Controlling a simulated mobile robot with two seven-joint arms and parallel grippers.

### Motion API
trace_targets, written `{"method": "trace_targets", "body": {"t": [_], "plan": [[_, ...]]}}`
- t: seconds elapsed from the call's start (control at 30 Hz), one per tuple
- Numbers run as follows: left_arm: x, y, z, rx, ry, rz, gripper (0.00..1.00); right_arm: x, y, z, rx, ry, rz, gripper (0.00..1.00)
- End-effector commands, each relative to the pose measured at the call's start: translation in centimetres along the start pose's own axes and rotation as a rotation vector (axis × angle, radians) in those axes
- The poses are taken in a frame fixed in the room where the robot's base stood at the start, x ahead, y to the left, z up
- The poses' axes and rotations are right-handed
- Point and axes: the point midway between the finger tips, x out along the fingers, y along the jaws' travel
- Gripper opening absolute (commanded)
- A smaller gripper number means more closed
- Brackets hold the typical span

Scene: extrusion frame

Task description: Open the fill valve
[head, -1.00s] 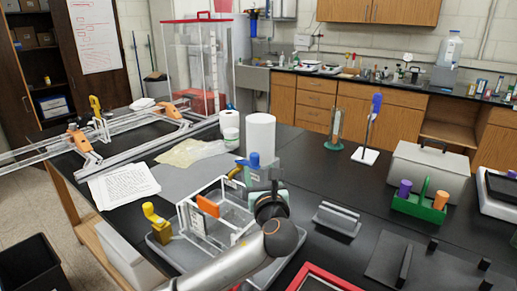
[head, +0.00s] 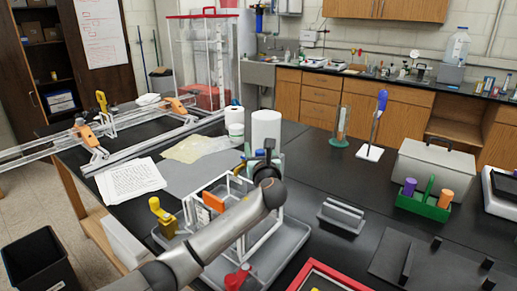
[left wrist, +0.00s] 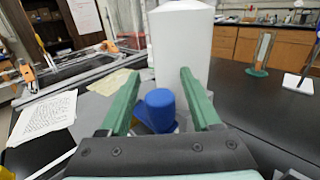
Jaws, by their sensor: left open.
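A clear-walled tank with a white frame (head: 243,248) sits in a grey tray (head: 292,240) on the black bench. A blue valve handle (left wrist: 160,108) stands at its far side, between my left gripper's green fingers in the left wrist view. My left gripper (left wrist: 159,80) is open around it, and I see no clear contact. In the head view my left gripper (head: 264,158) largely hides the blue handle. A yellow valve (head: 161,212) is at the tray's left and a red valve (head: 238,277) at its front. No label shows which is the fill valve. My right gripper is out of view.
A white cylinder (head: 266,128) stands just beyond the blue handle. Papers (head: 130,180) and a yellowish cloth (head: 190,149) lie to the left. A grey slotted block (head: 342,215) and a green caddy (head: 424,204) are to the right. Bare bench lies between.

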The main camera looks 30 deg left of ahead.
Motion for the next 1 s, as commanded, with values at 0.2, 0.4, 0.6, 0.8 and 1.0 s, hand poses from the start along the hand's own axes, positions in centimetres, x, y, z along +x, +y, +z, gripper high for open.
{"method": "trace_targets", "body": {"t": [0.2, 0.4, 0.6, 0.8, 1.0], "plan": [[-0.03, -0.01, 0.00, 0.000, 0.000, 0.000, 0.49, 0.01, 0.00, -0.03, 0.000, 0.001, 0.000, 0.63], [-0.05, -0.02, -0.01, 0.000, 0.000, 0.000, 0.27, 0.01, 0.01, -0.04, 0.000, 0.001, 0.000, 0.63], [-0.05, -0.01, -0.02, 0.000, 0.000, 0.000, 0.04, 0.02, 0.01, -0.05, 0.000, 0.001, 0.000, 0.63], [-0.05, -0.01, -0.03, 0.001, 0.000, 0.000, 0.00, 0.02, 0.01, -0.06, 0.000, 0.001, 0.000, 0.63], [-0.07, 0.02, 0.02, 0.001, 0.001, -0.007, 0.00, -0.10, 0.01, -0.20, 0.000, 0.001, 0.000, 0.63]]}}
